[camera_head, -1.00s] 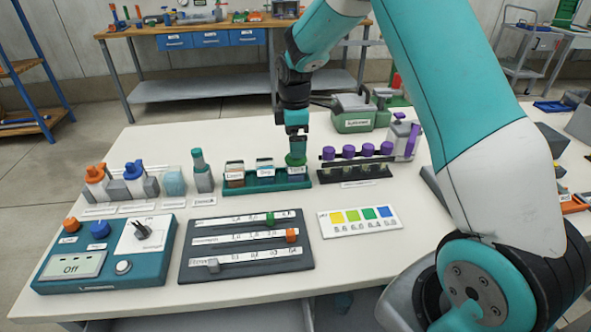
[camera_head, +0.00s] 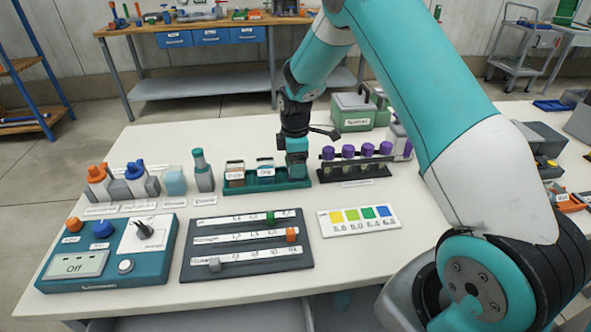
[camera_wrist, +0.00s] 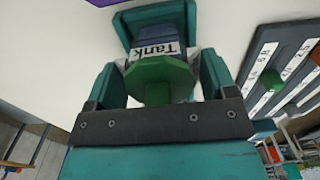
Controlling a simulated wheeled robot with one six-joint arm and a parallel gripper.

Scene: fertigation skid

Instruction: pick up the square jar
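The jar between my fingers has a round green lid (camera_wrist: 158,72) and a dark body labelled "Tank" in the wrist view. It stands at the right end of the green rack (camera_head: 262,186). My gripper (camera_head: 297,168) points down over that end, with one finger on each side of the lid. The fingers look apart, with narrow gaps beside the jar; contact is not clear. In the head view my gripper hides most of this jar. Two other squarish jars, a left one (camera_head: 235,175) and a middle one (camera_head: 265,172), stand in the same rack.
A dark rack of purple-capped vials (camera_head: 352,168) stands close on the right. A green-capped bottle (camera_head: 203,172) stands on the left. In front lie a slider panel (camera_head: 245,262), a colour card (camera_head: 360,221) and a control box (camera_head: 105,285).

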